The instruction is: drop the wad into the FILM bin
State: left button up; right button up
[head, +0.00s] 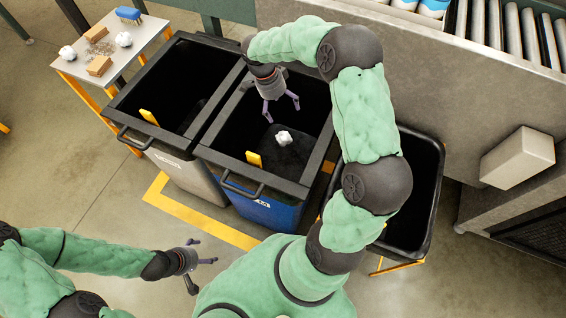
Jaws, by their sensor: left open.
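A white crumpled wad (284,137) shows inside the blue bin (262,212), against its dark interior. I cannot tell whether it rests there or is in the air. My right gripper (284,112) is over that bin, fingers spread and empty, a little above the wad in the picture. A grey bin (184,172) stands directly left of the blue one. Both have front labels too small to read, so I cannot tell which is the FILM bin. My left gripper (205,277) is open and empty over the floor, in front of the bins.
A small table (75,70) at upper left holds two more white wads (123,39), brown blocks (99,66) and a blue brush (129,14). A black tub (408,225) stands to the right, partly behind my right arm. A roller conveyor (510,35) is at upper right.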

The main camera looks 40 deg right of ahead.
jog(key=v, duration=1.2)
jog(key=shift+f, duration=0.1)
dwell(0.4)
